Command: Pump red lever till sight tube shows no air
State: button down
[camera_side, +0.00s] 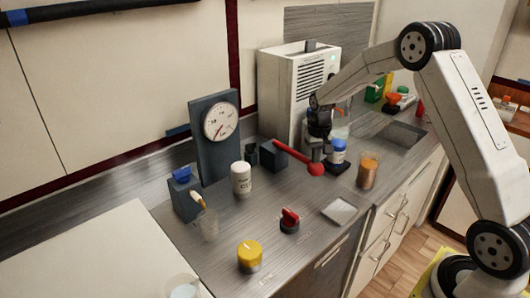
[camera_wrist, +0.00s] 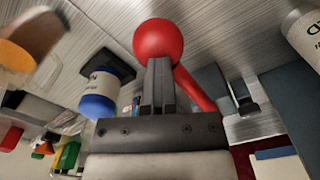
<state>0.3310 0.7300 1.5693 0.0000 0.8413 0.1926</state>
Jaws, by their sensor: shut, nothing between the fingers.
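The red lever (camera_side: 296,158) slants from a dark block (camera_side: 271,154) on the counter down to a round red knob (camera_side: 317,170). In the wrist view the knob (camera_wrist: 158,40) is just beyond my fingertips, with the red shaft (camera_wrist: 196,90) running off to the right. My gripper (camera_side: 316,153) points down above the knob. Its fingers (camera_wrist: 158,72) are together with nothing between them. I cannot tell if the fingertips touch the knob. I cannot clearly pick out the sight tube; a clear vessel (camera_side: 341,127) is partly hidden behind my gripper.
A blue-capped bottle (camera_side: 338,153) stands close right of my gripper, with an amber-filled glass (camera_side: 368,170) beyond. A dial gauge (camera_side: 221,122) and white bottle (camera_side: 241,179) are left. A red-and-black knob (camera_side: 290,220) and yellow-topped jar (camera_side: 249,256) stand in front. A white machine (camera_side: 283,95) is behind.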

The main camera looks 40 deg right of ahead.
jog(key=shift+r, duration=3.4)
jog(key=shift+f, duration=0.15)
jog(key=shift+f, duration=4.2)
jog(key=shift+r, duration=4.35)
